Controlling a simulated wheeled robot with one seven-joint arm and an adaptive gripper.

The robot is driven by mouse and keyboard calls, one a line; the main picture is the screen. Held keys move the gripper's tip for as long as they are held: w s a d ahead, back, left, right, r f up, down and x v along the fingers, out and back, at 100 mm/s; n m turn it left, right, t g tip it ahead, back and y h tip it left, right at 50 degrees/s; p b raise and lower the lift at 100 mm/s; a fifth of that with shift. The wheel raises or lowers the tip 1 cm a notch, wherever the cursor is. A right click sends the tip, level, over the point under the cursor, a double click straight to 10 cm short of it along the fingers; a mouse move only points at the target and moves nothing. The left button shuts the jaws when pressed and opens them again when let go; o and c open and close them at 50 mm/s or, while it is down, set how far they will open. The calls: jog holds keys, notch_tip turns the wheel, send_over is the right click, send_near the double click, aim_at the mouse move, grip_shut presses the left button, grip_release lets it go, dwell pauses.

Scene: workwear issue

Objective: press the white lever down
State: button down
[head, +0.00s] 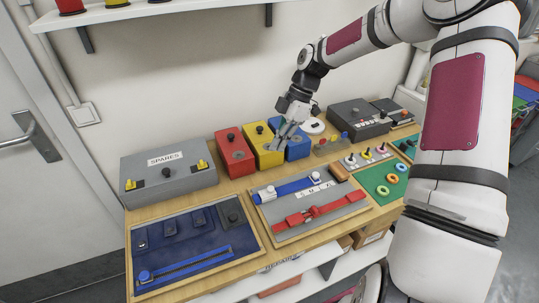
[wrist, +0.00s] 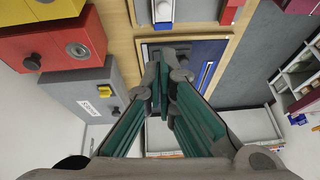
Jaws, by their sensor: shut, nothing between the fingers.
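No part is clearly a white lever. The middle grey board (head: 335,221) on the bench has a blue strip with a white piece (head: 269,191) at its left end and another white piece (head: 316,177) farther right; I cannot tell whether either is the lever. My gripper (head: 277,146) is shut and empty, in front of the yellow box (head: 263,155) and blue box (head: 296,152) in the head view, apart from the middle board's white pieces. In the wrist view, the teal-sided fingers (wrist: 166,66) meet near the middle.
A grey SPARES box (head: 168,181) and a red box (head: 234,156) stand along the wall. A dark blue board (head: 185,270) lies at the bench's left front. A green board (head: 375,175) with rings lies to the right. A shelf (head: 100,14) hangs above.

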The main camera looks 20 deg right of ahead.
jog(key=shift+v, duration=0.9)
jog(key=shift+d, duration=0.15)
jog(key=s+a+r+m+t+h, duration=0.1)
jog(key=s+a+r+m+h, duration=0.25)
jog(key=s+r, duration=0.3)
jog(key=s+a+r+m+t+h, duration=0.1)
jog(key=s+a+r+m+h, duration=0.15)
jog(key=s+r+m, duration=0.45)
jog(key=s+a+r+m+t, duration=0.1)
jog(key=s+r+m+t, duration=0.1)
jog(key=s, duration=0.4)
jog(key=s+a+r+m+t+y, duration=0.1)
jog(key=s+a+r+m+t, duration=0.1)
jog(key=s+r+m, duration=0.2)
jog(key=s+m, duration=0.1)
jog(key=s, duration=0.2)
jog(key=shift+s+r, duration=0.25)
jog(key=shift+r, duration=0.1)
